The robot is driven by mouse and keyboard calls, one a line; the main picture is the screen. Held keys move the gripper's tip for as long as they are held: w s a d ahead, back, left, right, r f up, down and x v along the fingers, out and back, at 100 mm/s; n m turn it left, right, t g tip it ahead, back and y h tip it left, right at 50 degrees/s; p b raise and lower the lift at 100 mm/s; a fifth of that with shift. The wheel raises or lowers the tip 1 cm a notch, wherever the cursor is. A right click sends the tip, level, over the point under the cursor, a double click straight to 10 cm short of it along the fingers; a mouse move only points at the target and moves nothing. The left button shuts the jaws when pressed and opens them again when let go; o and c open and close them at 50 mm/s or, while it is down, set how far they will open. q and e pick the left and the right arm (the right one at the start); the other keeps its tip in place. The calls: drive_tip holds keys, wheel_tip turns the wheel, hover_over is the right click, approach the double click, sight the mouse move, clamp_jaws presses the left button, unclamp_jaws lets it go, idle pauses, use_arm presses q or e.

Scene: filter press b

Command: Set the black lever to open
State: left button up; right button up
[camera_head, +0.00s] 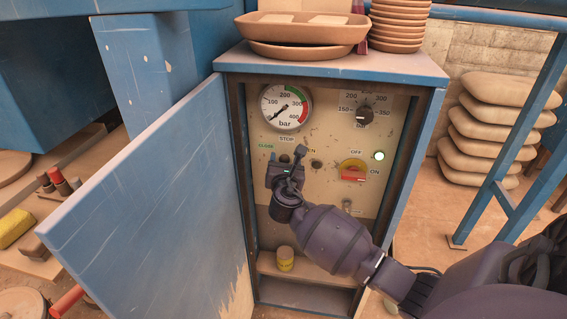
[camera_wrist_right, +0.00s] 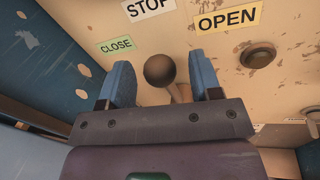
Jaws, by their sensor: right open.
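The black lever (camera_head: 300,151) is on the control panel inside the open cabinet, with its round knob just below the STOP label. In the right wrist view the knob (camera_wrist_right: 160,69) and part of its shaft show between the two blue fingers. My right gripper (camera_head: 284,172) is open at the lever, with a finger on each side (camera_wrist_right: 162,84) and visible gaps to the knob. The CLOSE label (camera_wrist_right: 116,45) is left of the knob, the STOP label (camera_wrist_right: 148,8) above it, and the OPEN label (camera_wrist_right: 228,19) to the upper right. My left gripper is not in view.
The blue cabinet door (camera_head: 150,190) stands open on the left. The panel also holds a pressure gauge (camera_head: 286,106), a dial (camera_head: 363,117), a red and yellow switch (camera_head: 353,170) and a lit lamp (camera_head: 379,156).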

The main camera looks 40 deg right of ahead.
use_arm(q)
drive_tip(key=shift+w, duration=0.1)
use_arm(e)
drive_tip(key=c, duration=0.9)
clamp_jaws()
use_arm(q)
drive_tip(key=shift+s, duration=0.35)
